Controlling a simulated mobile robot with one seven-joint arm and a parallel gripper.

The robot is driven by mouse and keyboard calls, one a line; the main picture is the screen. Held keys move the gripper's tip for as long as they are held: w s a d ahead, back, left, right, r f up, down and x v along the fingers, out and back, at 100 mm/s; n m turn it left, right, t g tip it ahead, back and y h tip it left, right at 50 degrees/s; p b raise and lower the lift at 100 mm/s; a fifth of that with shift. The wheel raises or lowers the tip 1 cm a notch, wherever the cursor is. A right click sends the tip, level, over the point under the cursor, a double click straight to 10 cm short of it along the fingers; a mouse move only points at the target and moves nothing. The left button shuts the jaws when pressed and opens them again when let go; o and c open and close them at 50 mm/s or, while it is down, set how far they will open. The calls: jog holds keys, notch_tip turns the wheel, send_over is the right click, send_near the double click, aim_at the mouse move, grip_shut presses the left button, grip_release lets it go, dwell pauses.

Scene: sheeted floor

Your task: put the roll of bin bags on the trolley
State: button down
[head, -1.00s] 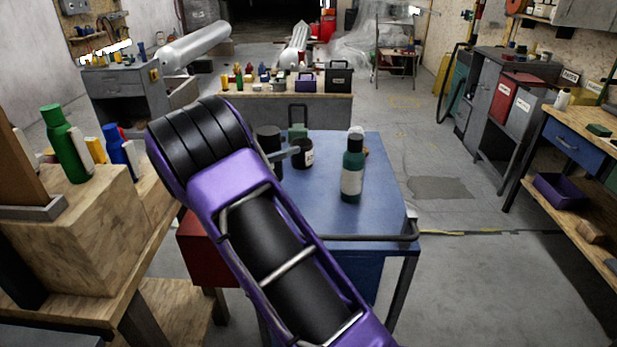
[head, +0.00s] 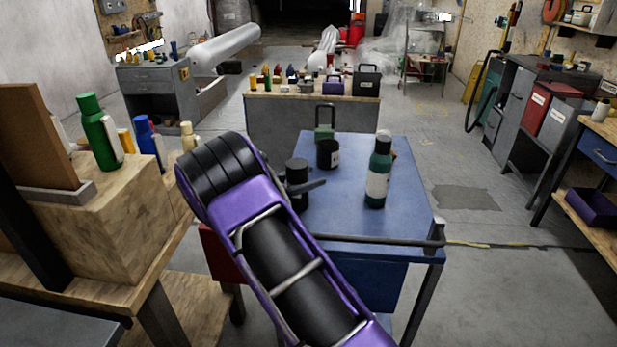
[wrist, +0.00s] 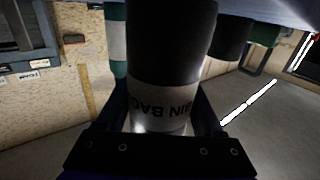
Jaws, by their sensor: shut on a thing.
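The roll of bin bags (wrist: 168,50) is a black cylinder with a pale label. My gripper (wrist: 165,118) is shut on it, a finger on each side, in the wrist view. In the head view the roll (head: 297,170) is upright over the left part of the blue trolley top (head: 345,215). My gripper (head: 300,188) is partly hidden by my arm there. The trolley top (wrist: 275,10) fills the top edge of the inverted wrist view. I cannot tell whether the roll's base touches it.
On the trolley stand a black jar (head: 328,154), a green padlock (head: 325,130) behind it and a green bottle (head: 378,172) to the right. A wooden bench (head: 110,220) with bottles stands at left.

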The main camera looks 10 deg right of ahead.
aim_at(288, 182)
grip_release()
jog(key=shift+r, duration=0.2)
jog(key=v, duration=0.7)
jog(key=shift+a+p, duration=0.25)
jog(key=shift+p, duration=0.15)
jog(key=shift+r, duration=0.1)
